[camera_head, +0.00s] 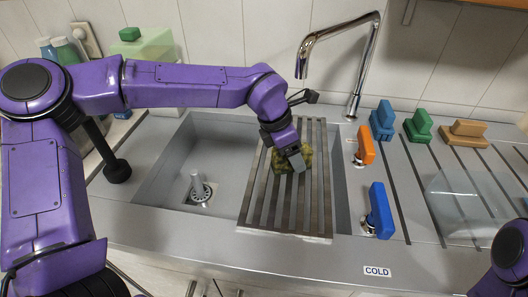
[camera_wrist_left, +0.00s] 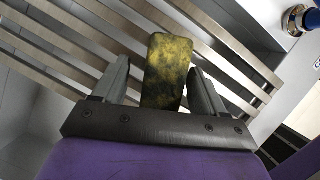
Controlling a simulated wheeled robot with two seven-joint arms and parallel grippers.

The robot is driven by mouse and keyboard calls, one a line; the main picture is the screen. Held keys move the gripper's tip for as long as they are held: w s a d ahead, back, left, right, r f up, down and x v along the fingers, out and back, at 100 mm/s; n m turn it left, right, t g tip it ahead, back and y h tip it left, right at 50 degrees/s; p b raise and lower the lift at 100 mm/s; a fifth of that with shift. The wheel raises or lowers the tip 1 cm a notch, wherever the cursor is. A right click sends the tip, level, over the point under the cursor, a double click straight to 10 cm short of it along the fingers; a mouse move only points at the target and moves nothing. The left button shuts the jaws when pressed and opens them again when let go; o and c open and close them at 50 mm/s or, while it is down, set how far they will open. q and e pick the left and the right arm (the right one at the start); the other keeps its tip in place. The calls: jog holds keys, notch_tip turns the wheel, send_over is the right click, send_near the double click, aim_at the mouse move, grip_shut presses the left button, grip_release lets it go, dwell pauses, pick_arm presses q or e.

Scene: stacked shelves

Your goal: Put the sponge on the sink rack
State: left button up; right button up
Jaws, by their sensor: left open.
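The sponge (camera_head: 306,154) is mottled yellow and dark green. In the head view it is at the slatted metal sink rack (camera_head: 290,217), partly hidden by my left gripper (camera_head: 297,162). In the left wrist view the sponge (camera_wrist_left: 167,72) stands between the two fingers of my left gripper (camera_wrist_left: 168,85), with narrow gaps on its sides. The fingers are open. The rack slats (camera_wrist_left: 65,42) show behind the sponge. I cannot tell whether the sponge touches the slats. Only a purple part of my right arm shows at the lower right; its gripper is out of view.
The rack lies across the right part of the sink (camera_head: 165,165). A chrome faucet (camera_head: 368,65) rises behind it. An orange handle (camera_head: 365,146) and a blue handle (camera_head: 380,210) stand to the right. Blue, green and tan items and a clear box (camera_head: 465,205) are on the counter.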

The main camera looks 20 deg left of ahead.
pick_arm(q)
jog(key=v, duration=0.2)
jog(key=shift+a+r, duration=0.15)
jog(key=shift+r, duration=0.2)
jog(key=shift+s+a+r+b, duration=0.25)
jog(key=shift+s+a+b, duration=0.1)
jog(key=shift+s+a, duration=0.4)
jog(key=s+a+b, duration=0.1)
jog(key=s+a, duration=0.5)
jog(key=a, duration=0.2)
jog(key=shift+s, duration=0.25)
